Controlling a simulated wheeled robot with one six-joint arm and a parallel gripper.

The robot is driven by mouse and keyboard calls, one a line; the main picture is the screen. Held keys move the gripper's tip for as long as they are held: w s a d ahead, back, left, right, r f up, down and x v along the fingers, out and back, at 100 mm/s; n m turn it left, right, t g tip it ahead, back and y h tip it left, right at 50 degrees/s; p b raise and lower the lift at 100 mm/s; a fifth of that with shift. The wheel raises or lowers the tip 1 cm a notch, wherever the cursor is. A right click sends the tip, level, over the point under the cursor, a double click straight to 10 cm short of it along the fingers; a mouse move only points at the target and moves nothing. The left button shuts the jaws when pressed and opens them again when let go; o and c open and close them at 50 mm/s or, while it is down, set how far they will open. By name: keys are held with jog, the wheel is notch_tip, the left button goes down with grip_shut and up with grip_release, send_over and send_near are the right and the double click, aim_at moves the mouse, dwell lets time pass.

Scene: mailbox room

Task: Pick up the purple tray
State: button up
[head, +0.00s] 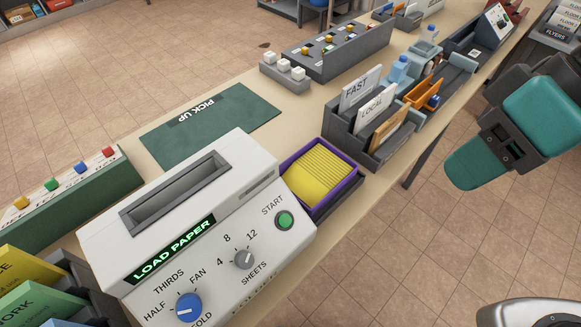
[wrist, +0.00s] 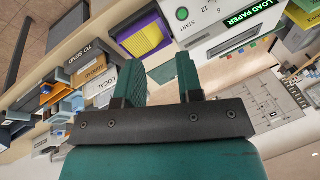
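The purple tray (head: 347,188) stands on the counter to the right of the white folding machine, filled with a stack of yellow paper (head: 322,172). A dark holder sits around or under its lower edge. The tray also shows in the wrist view (wrist: 157,21), at the top, beyond my fingers. My gripper (wrist: 160,72) is open and empty, its two green fingers apart. In the head view only part of my arm shows at the right, off the counter edge; the fingertips are not clear there.
The white folding machine (head: 200,229) is close on the tray's left. The grey sorter with FAST and LOCAL cards (head: 345,122) is close behind on the right. A green PICK UP mat (head: 212,126) lies clear. Open floor (head: 440,240) lies right of the counter.

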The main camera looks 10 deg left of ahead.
jog(key=w+a+f+n+h+b, duration=0.2)
jog(key=w+a+f+n+b, duration=0.4)
jog(key=w+n, duration=0.4)
jog(key=n+h+b, duration=0.2)
jog(key=n, duration=0.9)
send_over(337, 187)
notch_tip(337, 187, down, 8)
jog(key=f, duration=0.1)
notch_tip(337, 187, down, 16)
jog(key=shift+f+p, duration=0.1)
jog(key=shift+p, duration=1)
grip_shut()
